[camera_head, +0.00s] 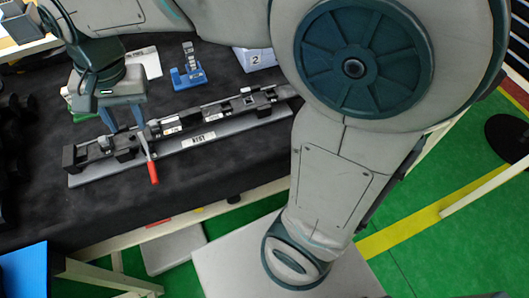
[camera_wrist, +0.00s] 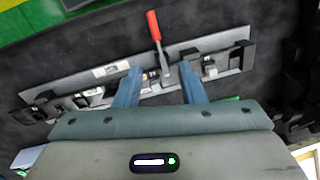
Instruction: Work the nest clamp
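The nest (camera_head: 200,137) is a long grey plate with black blocks along it, lying on the dark table mat. Its clamp has a red-gripped lever (camera_head: 152,170) that points toward the table's front edge. In the wrist view the red lever (camera_wrist: 153,26) stands out past the plate, between my fingers in the picture. My gripper (camera_head: 124,124) is over the left half of the nest. In the wrist view its two blue fingers (camera_wrist: 160,88) are spread apart with nothing held between them. I cannot tell the exact height of the fingers above the nest.
A blue fixture (camera_head: 188,72) stands behind the nest. A white box marked 2 (camera_head: 254,59) and a white card (camera_head: 143,62) lie further back. Dark objects crowd the table's left edge. The mat in front of the nest is clear.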

